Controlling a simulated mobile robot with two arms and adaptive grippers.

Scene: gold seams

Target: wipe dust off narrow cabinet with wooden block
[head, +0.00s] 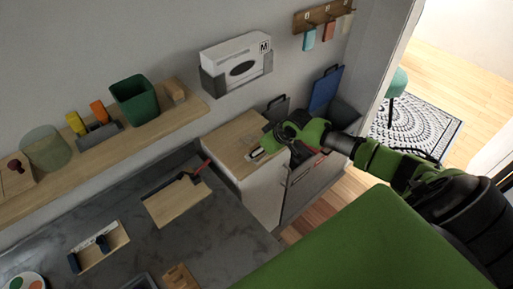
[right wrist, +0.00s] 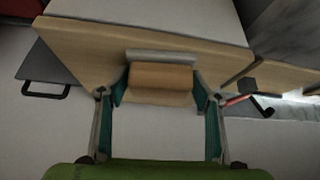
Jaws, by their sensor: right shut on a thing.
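The narrow cabinet (head: 230,136) has a light wooden top and a white body, and stands against the wall at the end of the grey counter. My right gripper (head: 260,150) is over the front part of its top, with the arm coming in from the right. In the right wrist view, the gripper (right wrist: 160,88) is shut on a wooden block (right wrist: 160,76) with a grey strip along its far side. The block is at the front edge of the cabinet top (right wrist: 85,45); whether it touches cannot be told. Dust cannot be made out clearly. My left gripper is not in view.
A cutting board (head: 175,203) with a red-handled tool lies on the counter (head: 130,185) left of the cabinet. A glove box (head: 238,60) hangs above it. Dark bins (head: 340,115) stand to its right. A wall shelf (head: 90,145) holds several items.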

